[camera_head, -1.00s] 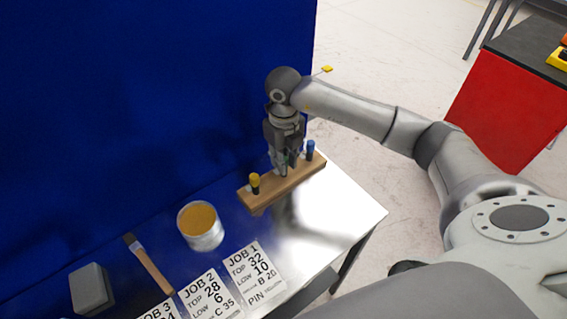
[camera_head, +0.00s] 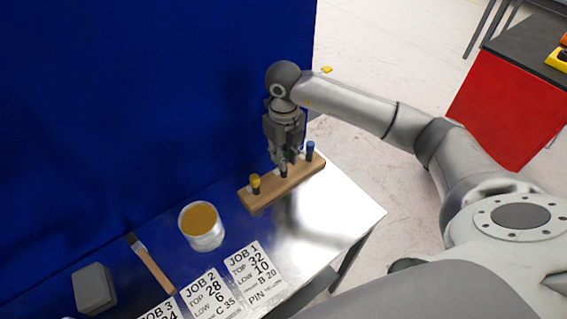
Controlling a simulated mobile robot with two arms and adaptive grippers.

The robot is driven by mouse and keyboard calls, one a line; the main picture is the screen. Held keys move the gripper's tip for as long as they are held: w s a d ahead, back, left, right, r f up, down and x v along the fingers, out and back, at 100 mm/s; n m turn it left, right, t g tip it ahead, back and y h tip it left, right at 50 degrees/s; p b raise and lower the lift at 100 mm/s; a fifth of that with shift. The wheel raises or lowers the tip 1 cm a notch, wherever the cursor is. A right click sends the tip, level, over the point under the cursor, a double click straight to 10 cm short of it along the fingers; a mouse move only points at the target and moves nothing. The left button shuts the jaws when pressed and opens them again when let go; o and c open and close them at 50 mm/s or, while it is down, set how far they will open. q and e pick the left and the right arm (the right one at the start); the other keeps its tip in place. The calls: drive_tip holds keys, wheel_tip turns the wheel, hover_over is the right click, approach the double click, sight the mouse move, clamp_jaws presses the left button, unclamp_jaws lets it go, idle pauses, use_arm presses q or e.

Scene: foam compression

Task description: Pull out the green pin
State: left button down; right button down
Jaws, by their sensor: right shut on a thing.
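The green pin (camera_head: 284,171) is at the middle of a wooden block (camera_head: 262,198), between a yellow pin (camera_head: 255,184) and a blue pin (camera_head: 310,151). My right gripper (camera_head: 283,160) points down over the block and is shut on the green pin's upper part. The fingers hide much of the pin. Its dark lower part shows below the fingertips; I cannot tell how deep it sits in the block. My left gripper is not in view.
On the metal table (camera_head: 335,210) are a tin (camera_head: 203,235) with yellow-orange contents, a brush (camera_head: 152,265), a grey block (camera_head: 94,289) and several job cards (camera_head: 254,272). A blue panel (camera_head: 130,100) stands behind. A red cabinet (camera_head: 510,110) is at the right.

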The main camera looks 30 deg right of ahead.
drive_tip(key=shift+r+p, duration=0.45)
drive_tip(key=shift+r, duration=0.45)
drive_tip(key=shift+r+p, duration=1.45)
drive_tip(key=shift+r, duration=1)
